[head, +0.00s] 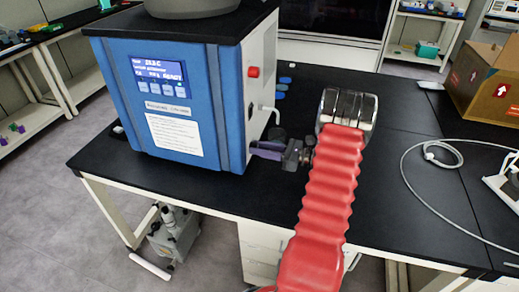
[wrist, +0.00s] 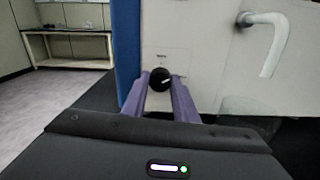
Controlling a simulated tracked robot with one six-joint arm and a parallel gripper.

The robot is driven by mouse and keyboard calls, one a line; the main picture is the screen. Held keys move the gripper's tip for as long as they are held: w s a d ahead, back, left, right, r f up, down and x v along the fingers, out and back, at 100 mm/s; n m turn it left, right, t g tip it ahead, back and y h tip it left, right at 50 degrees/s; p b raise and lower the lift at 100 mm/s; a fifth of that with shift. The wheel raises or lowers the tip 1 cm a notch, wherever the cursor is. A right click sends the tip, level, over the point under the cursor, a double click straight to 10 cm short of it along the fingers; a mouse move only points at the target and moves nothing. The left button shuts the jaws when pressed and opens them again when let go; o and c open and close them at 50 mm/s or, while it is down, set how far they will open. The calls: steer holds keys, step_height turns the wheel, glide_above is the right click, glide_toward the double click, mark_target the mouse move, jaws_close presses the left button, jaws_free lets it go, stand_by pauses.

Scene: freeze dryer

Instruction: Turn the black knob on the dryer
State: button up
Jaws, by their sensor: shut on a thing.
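The blue freeze dryer (head: 165,100) stands on the black bench, with its pale side panel facing my arm. The black knob (wrist: 160,79) is on that side panel, in the middle of the wrist view, with a light mark on its face. My gripper (wrist: 161,88) has its two purple fingers on either side of the knob, closed on it. In the head view my gripper (head: 262,150) reaches left to the lower side of the dryer, and the knob is hidden there behind the fingers.
A pale bent pipe (wrist: 264,40) sticks out of the panel to the upper right of the knob. A red button (head: 253,72) is higher on the panel. A cardboard box (head: 487,85) and a white cable (head: 440,150) lie at the right of the bench.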

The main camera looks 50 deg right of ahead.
steer(key=n, duration=1.2)
steer(key=shift+s, duration=0.1)
steer(key=shift+f, duration=0.1)
stand_by(0.3)
steer(key=o, duration=1.1)
steer(key=shift+c, duration=0.2)
steer(key=shift+s+d, duration=0.1)
steer(key=v, duration=1.3)
steer(key=shift+s, duration=0.25)
steer(key=shift+d, duration=0.15)
